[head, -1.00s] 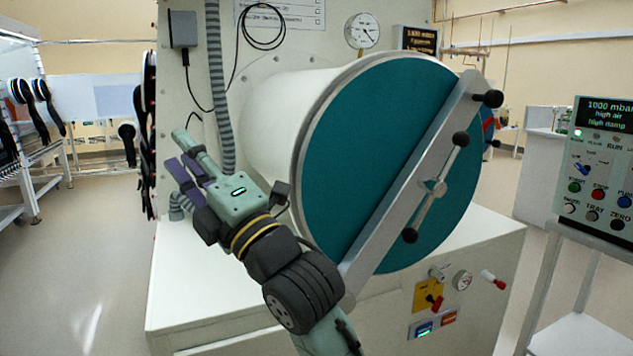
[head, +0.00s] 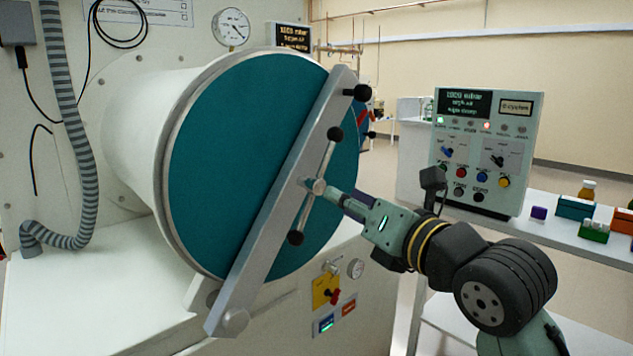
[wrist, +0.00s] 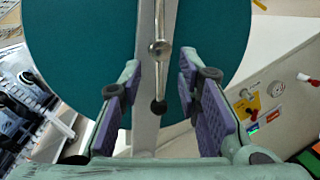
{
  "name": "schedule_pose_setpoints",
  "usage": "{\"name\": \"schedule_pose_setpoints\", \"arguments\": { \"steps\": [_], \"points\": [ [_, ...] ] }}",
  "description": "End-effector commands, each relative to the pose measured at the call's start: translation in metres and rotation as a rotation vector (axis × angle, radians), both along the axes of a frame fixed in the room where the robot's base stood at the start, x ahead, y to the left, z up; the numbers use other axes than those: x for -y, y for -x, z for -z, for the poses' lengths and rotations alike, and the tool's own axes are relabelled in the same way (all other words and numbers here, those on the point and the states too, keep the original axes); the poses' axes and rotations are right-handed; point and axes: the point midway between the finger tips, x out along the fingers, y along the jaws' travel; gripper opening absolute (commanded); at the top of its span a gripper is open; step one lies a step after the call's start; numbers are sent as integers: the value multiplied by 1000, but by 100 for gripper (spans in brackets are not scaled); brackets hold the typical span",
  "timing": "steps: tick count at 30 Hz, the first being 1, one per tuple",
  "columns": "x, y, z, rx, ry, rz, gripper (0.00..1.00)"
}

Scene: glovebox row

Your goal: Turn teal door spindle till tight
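The teal door (head: 232,160) is a round disc closing a white drum, with a slanted grey bar (head: 285,180) across its face. On the bar sits the spindle (head: 318,187), a hub with a thin metal cross handle ending in two black knobs. My gripper (head: 338,196) points at the hub from the right. In the wrist view my gripper (wrist: 160,66) is open, its purple-padded fingers on either side of the spindle's handle (wrist: 160,47). One black knob (wrist: 158,107) shows between the fingers. I cannot tell whether either finger touches the handle.
A control panel (head: 485,150) stands on a bench at the right, behind my arm. Small valves and a yellow plate (head: 325,291) are on the cabinet front below the door. A ribbed hose (head: 75,150) hangs at the left. A black knob (head: 362,92) tops the bar.

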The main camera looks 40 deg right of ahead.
Motion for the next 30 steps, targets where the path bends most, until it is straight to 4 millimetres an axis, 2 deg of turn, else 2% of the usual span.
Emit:
{"name": "schedule_pose_setpoints", "arguments": {
  "steps": [9,15,20,27,30],
  "points": [
    [8,-60,-4,0,-5,-4,31],
    [12,-86,-2,2,-4,-3,31],
    [13,-94,-1,2,-3,-1,31],
    [13,-95,0,2,-3,-1,31],
    [13,-95,0,2,-3,-1,25]
  ]
}}
